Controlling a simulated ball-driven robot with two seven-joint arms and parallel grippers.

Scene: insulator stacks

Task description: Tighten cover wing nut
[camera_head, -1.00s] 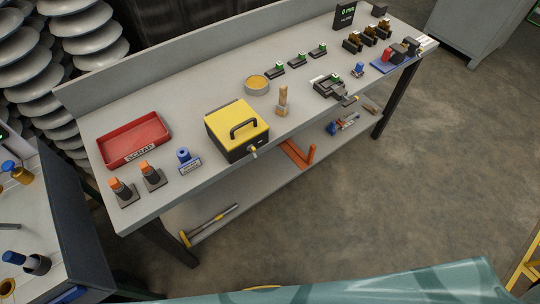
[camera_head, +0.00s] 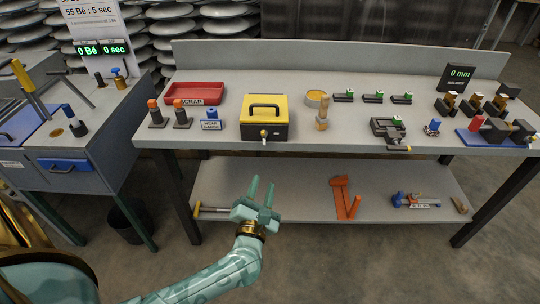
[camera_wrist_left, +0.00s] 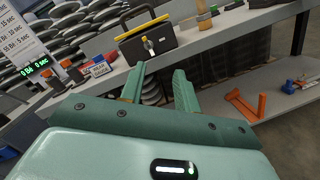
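A black box with a yellow cover (camera_head: 266,109) and a black handle stands near the front edge of the bench. A small brass wing nut (camera_head: 264,134) shows on its front face; in the left wrist view the wing nut (camera_wrist_left: 148,46) is ahead, above the fingers. My left gripper (camera_head: 262,190) is open and empty, in front of the bench and lower than its top, apart from the box. In the left wrist view its two green fingers (camera_wrist_left: 157,85) are spread with nothing between them. My right gripper is in neither view.
A red scrap tray (camera_head: 195,93) and a small blue-labelled gauge (camera_head: 211,125) stand left of the box. A wooden-handled tool (camera_head: 322,113) stands right of it. The lower shelf (camera_head: 290,200) holds orange tools. A second station (camera_head: 80,160) is at left.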

